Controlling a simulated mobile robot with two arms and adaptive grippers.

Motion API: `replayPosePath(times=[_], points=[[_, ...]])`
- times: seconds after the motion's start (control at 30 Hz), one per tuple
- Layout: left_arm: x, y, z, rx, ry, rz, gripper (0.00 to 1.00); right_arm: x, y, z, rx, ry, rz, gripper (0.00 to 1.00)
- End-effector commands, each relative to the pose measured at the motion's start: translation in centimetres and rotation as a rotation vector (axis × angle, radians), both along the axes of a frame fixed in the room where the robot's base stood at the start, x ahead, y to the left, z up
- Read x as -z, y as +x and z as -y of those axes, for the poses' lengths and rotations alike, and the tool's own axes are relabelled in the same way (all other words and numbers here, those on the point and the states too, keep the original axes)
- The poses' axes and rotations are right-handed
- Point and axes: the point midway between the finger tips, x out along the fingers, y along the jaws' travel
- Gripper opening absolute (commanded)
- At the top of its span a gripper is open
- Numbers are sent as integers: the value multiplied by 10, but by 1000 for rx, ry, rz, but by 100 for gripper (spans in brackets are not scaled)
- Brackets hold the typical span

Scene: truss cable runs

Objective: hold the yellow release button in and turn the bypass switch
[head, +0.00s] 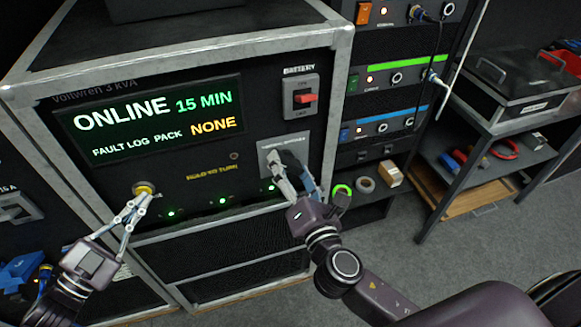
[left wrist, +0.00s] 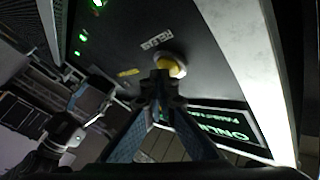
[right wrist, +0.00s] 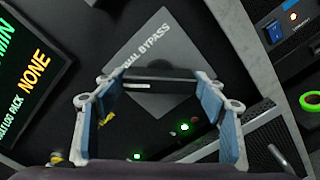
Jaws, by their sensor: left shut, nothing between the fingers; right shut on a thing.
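The yellow release button (head: 143,187) is on the lower left of the cabinet's front panel. It also shows in the left wrist view (left wrist: 174,66), partly hidden by my fingertips. My left gripper (head: 139,200) is shut and empty, its tips at the button; they seem to touch it, but how far it is pressed I cannot tell. The bypass switch has a dark handle (right wrist: 160,84) on a grey plate (right wrist: 150,48) marked "BYPASS". My right gripper (head: 291,180) is shut on this handle, one finger on each side. The handle lies level across the right wrist view.
The cabinet display (head: 155,118) reads ONLINE, 15 MIN, FAULT LOG PACK NONE. A red battery switch (head: 306,98) sits above the bypass plate. Green lamps (head: 222,201) line the panel below. A rack with cables and a side table (head: 475,190) stand to the right.

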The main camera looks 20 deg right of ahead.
Motion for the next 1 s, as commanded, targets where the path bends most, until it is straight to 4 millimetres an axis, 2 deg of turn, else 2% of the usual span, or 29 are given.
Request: replayPosePath(times=[0.27,0.47,1.0], points=[[0,0,0,-1,0,0,0,0,0,0,0,22,0,41],[0,0,0,-1,0,0,0,0,0,0,1,108,-1,41],[0,0,0,-1,0,0,0,1,0,0,2,589,-1,41]])
